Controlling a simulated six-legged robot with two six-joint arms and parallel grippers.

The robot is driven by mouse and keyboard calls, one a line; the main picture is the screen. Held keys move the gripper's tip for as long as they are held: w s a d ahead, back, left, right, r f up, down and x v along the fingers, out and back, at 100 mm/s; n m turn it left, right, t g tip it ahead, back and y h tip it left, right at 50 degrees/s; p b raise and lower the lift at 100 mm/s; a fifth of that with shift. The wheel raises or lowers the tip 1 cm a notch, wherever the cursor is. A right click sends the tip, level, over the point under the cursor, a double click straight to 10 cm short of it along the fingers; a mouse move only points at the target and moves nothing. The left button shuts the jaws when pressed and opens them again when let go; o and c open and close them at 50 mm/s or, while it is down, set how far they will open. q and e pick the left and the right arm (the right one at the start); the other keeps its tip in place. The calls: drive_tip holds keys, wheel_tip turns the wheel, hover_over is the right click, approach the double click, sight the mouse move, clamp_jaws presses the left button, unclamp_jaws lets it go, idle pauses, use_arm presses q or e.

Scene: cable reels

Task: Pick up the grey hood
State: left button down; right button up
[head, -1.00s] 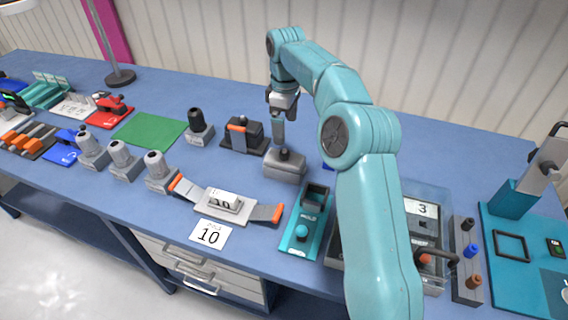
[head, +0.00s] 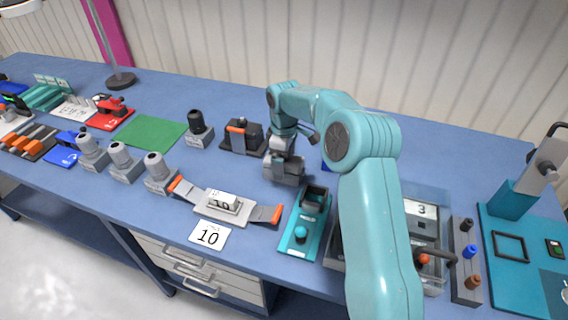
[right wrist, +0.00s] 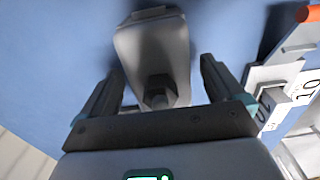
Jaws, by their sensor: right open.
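The grey hood (head: 289,179), a rounded grey block, sits on the blue bench, partly hidden behind my right gripper (head: 282,155). In the right wrist view the hood (right wrist: 155,50) has a dark faceted knob on its near side. My right gripper is open there (right wrist: 160,78), with one finger on each side of the knob and lower hood. A gap shows between the fingers and the hood, so no grip shows. My left gripper is not in view.
A black device with an orange strip (head: 241,136) stands just left of the hood. A teal mould fixture (head: 298,240) is in front, and a white plate with orange-tipped straps (head: 240,211) lies front left. A clear case (head: 430,205) stands right.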

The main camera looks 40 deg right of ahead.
drive_tip(key=c, duration=1.2)
drive_tip(key=shift+r, duration=0.1)
